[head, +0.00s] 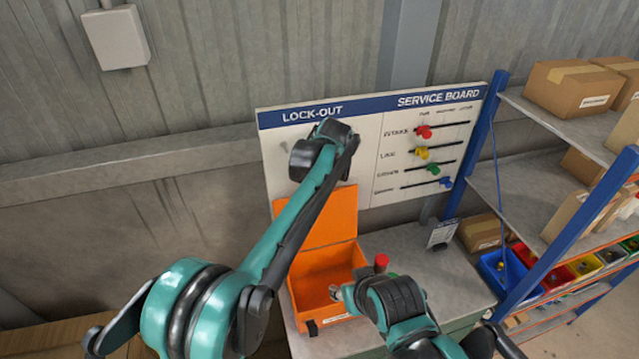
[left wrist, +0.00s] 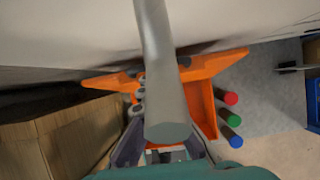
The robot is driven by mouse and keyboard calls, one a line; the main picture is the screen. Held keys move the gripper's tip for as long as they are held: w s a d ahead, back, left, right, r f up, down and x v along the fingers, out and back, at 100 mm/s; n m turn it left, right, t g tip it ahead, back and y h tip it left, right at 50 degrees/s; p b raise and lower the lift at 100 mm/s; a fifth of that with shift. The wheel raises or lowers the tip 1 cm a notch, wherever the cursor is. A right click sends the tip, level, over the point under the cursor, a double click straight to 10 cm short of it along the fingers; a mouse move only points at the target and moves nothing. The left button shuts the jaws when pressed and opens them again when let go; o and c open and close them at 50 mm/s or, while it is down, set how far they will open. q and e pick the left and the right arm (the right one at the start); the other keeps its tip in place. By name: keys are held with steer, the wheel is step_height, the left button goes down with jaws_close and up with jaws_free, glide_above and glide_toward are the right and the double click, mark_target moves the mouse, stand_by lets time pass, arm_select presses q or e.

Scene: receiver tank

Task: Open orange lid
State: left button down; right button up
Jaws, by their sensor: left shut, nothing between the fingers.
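The orange lid (head: 328,216) stands raised at the back of the orange box (head: 301,299), below the lock-out board, so the box's inside shows. The lid (left wrist: 225,62) also shows in the left wrist view. My left arm rises from the left across the box's left side; its hand is not clear in the head view. My left gripper (left wrist: 160,154) is shut and empty, low in the left wrist view, near the box. A grey cylinder in front hides part of the box there. My right arm comes from the lower right, its end (head: 335,291) over the box; its finger state is unclear.
A red cylinder (head: 382,262) stands right of the box; red (left wrist: 231,98), green (left wrist: 234,118) and blue (left wrist: 236,141) ones show in the wrist view. The service board (head: 425,150) is behind. A blue-framed shelf (head: 478,150) with cartons and bins stands right.

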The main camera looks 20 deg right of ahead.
stand_by(0.4)
arm_select(q)
steer(key=v, duration=1.2)
steer(key=s+a+f+n+b, duration=0.5)
steer(key=a+f+n+b, duration=0.35)
steer(key=a, duration=0.45)
steer(key=s+a+f+n+b, duration=0.5)
steer(key=a+f+n+b, duration=0.25)
steer(key=a+n, duration=0.35)
steer(key=s+a+f+n+t+b, duration=0.1)
steer(key=s+a+f+n+b, duration=0.4)
steer(key=f, duration=0.7)
steer(key=s+a+f+n+b, duration=0.6)
steer(key=s+a+f+n, duration=0.3)
steer(key=s+f+n, duration=0.2)
steer(key=shift+f+t, duration=0.4)
steer(key=shift+f, duration=0.5)
